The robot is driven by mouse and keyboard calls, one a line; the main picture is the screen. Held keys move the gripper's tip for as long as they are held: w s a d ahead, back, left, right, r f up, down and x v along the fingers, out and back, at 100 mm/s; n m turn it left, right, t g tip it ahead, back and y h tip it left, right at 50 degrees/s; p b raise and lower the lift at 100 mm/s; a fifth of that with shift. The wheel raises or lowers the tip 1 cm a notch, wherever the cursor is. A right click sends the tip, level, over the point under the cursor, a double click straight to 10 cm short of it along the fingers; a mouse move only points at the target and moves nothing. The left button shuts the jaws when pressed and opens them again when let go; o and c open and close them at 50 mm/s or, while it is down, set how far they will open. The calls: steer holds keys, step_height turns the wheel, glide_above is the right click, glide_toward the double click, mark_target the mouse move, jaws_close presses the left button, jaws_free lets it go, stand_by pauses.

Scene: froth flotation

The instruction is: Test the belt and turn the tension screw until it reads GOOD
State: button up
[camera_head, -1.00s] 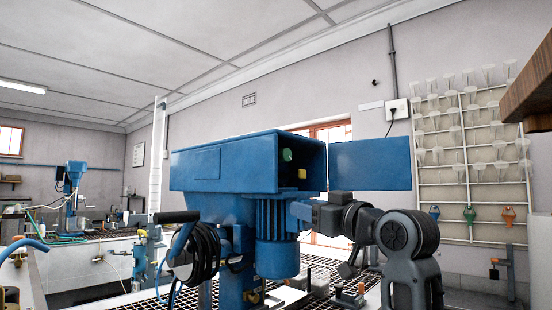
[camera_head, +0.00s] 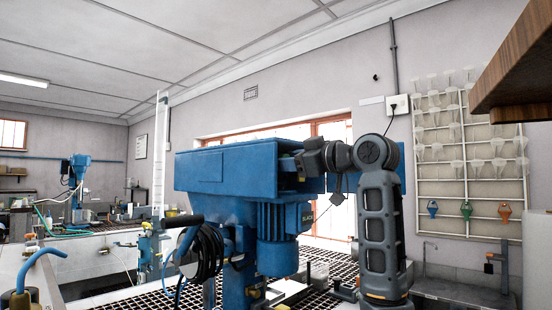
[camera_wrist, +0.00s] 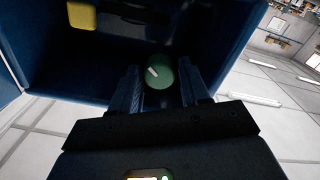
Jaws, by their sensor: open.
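The blue belt housing (camera_head: 225,168) stands in the middle of the head view, its open right end mostly covered by my arm. In the wrist view I look into its dark interior (camera_wrist: 60,55). A round green knob (camera_wrist: 160,73) with a white pointer mark shows there, and a yellow block (camera_wrist: 93,14) is at upper left. My gripper (camera_wrist: 161,79) is open, one finger on each side of the green knob in the picture. I cannot tell whether they touch it. No belt can be made out. A small lit display (camera_wrist: 148,175) is cut off at the bottom edge.
A blue motor (camera_head: 277,235) hangs below the housing, with a coiled black cable (camera_head: 205,255) to its left. A wooden shelf edge (camera_head: 515,85) juts in at upper right. A rack of clear funnels (camera_head: 465,150) hangs on the wall.

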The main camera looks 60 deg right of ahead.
steer(key=shift+p+x, duration=0.4)
steer(key=shift+x, duration=1.6)
steer(key=shift+c, duration=0.3)
steer(key=c, duration=0.7)
steer(key=shift+m, duration=0.4)
steer(key=m, duration=0.4)
steer(key=shift+m, duration=2)
